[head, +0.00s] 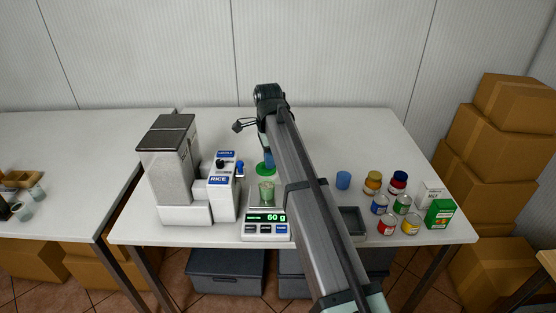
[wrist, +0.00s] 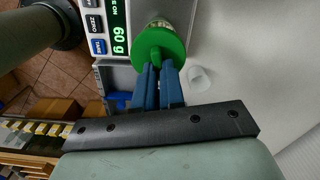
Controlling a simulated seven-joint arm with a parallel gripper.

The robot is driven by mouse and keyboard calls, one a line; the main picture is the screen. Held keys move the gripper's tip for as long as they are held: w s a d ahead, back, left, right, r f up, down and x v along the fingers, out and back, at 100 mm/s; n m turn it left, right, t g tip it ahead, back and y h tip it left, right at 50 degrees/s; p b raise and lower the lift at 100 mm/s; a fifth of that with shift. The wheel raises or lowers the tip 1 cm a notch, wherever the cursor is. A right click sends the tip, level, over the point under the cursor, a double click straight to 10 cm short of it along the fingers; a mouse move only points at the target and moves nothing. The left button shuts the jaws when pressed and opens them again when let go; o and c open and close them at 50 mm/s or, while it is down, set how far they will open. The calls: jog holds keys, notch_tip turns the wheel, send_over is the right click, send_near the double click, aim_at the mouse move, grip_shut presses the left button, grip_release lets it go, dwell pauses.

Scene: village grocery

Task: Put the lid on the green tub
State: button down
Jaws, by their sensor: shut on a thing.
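The tub (head: 267,196) is a small, pale green see-through container standing upright on the kitchen scale. My gripper (head: 267,158) is shut on the green lid (head: 265,169), which shows above and behind the tub in the head view. In the wrist view, the blue fingertips (wrist: 157,68) grip the round green lid (wrist: 162,45) by its middle. The tub (wrist: 158,23) shows just past the lid's edge there, partly covered. The head view shows the lid apart from the tub's rim.
The scale (head: 266,228) reads 60 g. The table's back (head: 215,125) is clear.

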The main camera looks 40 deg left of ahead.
aim_at(270, 172)
jog(key=shift+f, duration=2.7)
jog(key=shift+f, duration=0.35)
dwell(0.4)
jog(key=c, duration=0.8)
grip_release()
jog(key=shift+o, duration=0.2)
jog(key=shift+r, duration=0.1)
jog(key=shift+r, duration=2.65)
grip_shut()
